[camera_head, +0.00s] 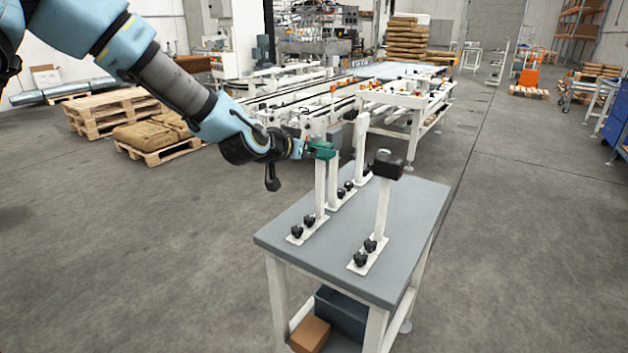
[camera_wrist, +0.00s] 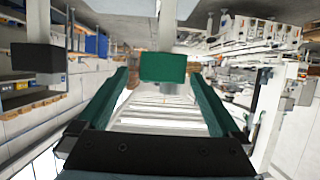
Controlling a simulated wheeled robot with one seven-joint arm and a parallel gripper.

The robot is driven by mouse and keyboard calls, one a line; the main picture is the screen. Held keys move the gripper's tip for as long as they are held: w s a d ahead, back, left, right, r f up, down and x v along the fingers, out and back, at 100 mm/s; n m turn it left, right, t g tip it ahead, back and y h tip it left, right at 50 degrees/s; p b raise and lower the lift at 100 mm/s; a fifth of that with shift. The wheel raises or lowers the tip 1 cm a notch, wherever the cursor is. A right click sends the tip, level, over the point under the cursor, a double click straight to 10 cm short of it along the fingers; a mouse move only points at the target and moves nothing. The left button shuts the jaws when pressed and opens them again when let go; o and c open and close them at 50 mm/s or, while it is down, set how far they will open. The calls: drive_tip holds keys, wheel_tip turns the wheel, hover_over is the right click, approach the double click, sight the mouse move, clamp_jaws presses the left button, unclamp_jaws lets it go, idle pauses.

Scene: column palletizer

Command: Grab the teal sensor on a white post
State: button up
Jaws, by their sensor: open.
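The teal sensor (camera_head: 321,150) is a small block on top of an upright white post (camera_head: 320,188) at the left of the grey table. In the wrist view the teal sensor (camera_wrist: 163,67) sits centred between my fingertips, with a gap on each side. My gripper (camera_head: 303,149) is open and reaches the sensor from the left, about level with it. In the wrist view my gripper (camera_wrist: 158,76) shows two green fingers spread apart. I cannot tell how deep the sensor sits between them.
A black sensor (camera_head: 388,164) on another white post stands to the right; it also shows in the wrist view (camera_wrist: 38,62). Another white post (camera_head: 361,148) stands behind. The table (camera_head: 340,250) has bare room at the front. A conveyor (camera_head: 300,100) lies beyond.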

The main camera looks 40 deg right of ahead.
drive_tip(key=p+x, duration=0.2)
drive_tip(key=x, duration=0.3)
drive_tip(key=shift+w+d+f+p, duration=0.1)
drive_tip(key=shift+w+d+p, duration=0.15)
drive_tip(key=shift+d+p, duration=0.05)
drive_tip(key=shift+w+d+f, duration=0.15)
drive_tip(key=shift+d+f, duration=0.1)
drive_tip(key=shift+d, duration=0.15)
clamp_jaws()
idle(0.4)
